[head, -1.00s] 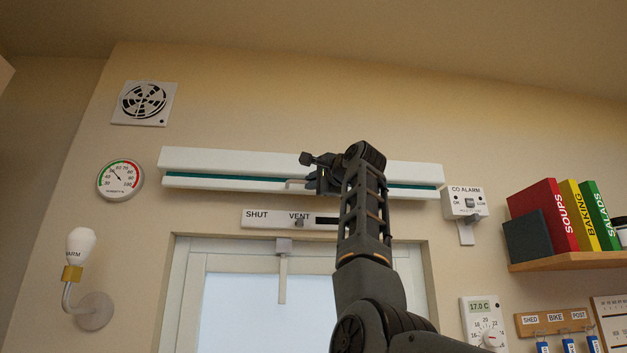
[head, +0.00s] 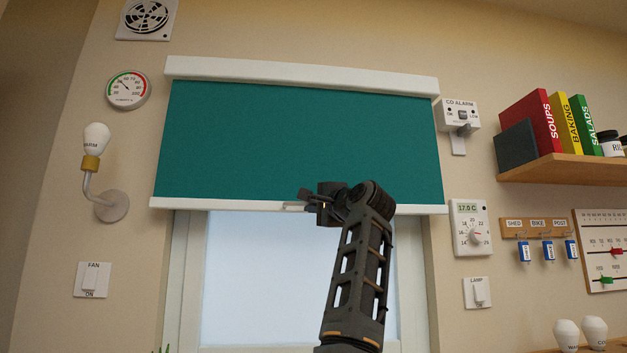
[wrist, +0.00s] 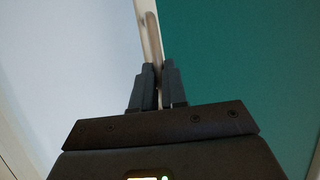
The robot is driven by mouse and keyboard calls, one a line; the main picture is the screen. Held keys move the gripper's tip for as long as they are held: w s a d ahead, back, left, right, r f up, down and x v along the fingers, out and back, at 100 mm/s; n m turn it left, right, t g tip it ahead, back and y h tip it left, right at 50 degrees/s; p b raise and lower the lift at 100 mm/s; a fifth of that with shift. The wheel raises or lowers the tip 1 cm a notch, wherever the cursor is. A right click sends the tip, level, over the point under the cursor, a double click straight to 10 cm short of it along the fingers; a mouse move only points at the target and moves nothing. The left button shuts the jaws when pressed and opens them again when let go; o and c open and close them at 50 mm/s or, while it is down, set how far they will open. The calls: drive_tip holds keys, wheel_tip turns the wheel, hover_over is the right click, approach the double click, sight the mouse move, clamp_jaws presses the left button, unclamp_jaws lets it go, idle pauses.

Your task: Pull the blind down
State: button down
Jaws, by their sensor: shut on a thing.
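The teal blind (head: 300,140) hangs from its white top case (head: 300,76) over the upper part of the window. Its white bottom rail (head: 220,205) runs across, close to level. My gripper (head: 308,204) is at the middle of this rail, shut on the pale handle on it (head: 292,207). In the wrist view, the two dark fingers (wrist: 158,74) close on the thin pale handle or rail edge (wrist: 150,38), with teal fabric to the right. The exact contact is partly hidden between the fingers.
Bright window glass (head: 270,280) shows below the rail, behind my arm. A CO alarm (head: 459,117), a thermostat (head: 471,228) and a bookshelf (head: 565,170) are on the right. A wall lamp (head: 96,165) and a fan switch (head: 91,280) are on the left.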

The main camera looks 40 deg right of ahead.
wheel_tip(320, 180, down, 38)
drive_tip(key=b, duration=1.1)
drive_tip(key=shift+f, duration=0.1)
drive_tip(key=shift+f, duration=0.1)
drive_tip(key=c, duration=1.5)
unclamp_jaws()
drive_tip(key=shift+o, duration=1.6)
drive_tip(key=v, duration=0.7)
drive_tip(key=shift+s+a, duration=0.1)
drive_tip(key=shift+s, duration=0.25)
